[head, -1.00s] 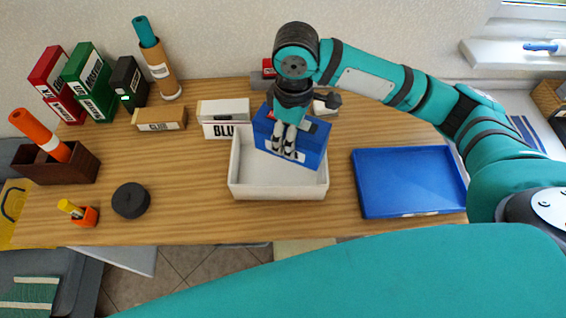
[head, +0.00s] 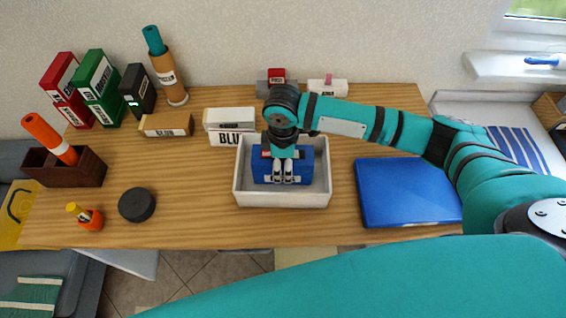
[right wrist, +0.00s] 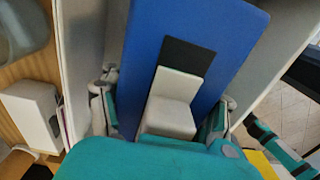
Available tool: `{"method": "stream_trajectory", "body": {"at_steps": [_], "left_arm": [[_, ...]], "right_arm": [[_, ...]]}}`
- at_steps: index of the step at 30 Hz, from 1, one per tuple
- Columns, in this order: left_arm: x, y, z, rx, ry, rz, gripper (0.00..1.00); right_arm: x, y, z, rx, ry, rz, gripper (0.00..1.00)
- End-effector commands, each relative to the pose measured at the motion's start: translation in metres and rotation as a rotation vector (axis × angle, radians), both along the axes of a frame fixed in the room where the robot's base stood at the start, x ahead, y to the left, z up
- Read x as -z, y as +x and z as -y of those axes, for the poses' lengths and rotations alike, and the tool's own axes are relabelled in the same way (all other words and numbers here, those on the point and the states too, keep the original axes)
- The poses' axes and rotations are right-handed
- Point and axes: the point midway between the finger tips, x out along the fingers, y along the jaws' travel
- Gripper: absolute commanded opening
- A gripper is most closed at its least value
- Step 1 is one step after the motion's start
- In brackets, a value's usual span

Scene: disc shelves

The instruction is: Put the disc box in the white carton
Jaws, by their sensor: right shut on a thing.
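The blue disc box (head: 303,168) is down inside the white carton (head: 284,199), with carton wall showing around it. My right gripper (head: 282,179) is shut on the blue box from above. In the right wrist view, the fingers of my right gripper (right wrist: 168,112) lie on either side of the blue box (right wrist: 195,40). The box's underside is hidden, so I cannot tell whether it touches the carton floor. My left gripper is out of view.
A blue tray (head: 408,192) lies right of the carton. A white box marked BLU (head: 230,126) stands close behind its left side. A black round thing (head: 136,204), a brown holder (head: 70,170) and several upright boxes are farther left. Table between carton and black thing is clear.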

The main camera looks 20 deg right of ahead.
Motion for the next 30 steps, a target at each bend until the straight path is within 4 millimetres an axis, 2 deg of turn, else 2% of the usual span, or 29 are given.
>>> {"method": "stream_trajectory", "body": {"at_steps": [11,12,18,26,30], "left_arm": [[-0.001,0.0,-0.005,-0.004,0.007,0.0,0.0],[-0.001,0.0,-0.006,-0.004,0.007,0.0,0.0],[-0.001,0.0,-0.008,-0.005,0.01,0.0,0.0],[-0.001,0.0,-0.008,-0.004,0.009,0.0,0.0],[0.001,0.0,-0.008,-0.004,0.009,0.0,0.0]], "right_arm": [[0.007,0.001,0.0,0.001,0.001,0.003,0.19],[0.008,0.0,0.0,0.001,0.0,0.002,0.61],[0.008,0.001,0.0,0.001,0.0,0.002,0.85],[0.007,0.001,0.0,0.001,0.0,0.002,0.85],[-0.003,0.001,0.0,0.0,0.002,0.004,0.85]]}}
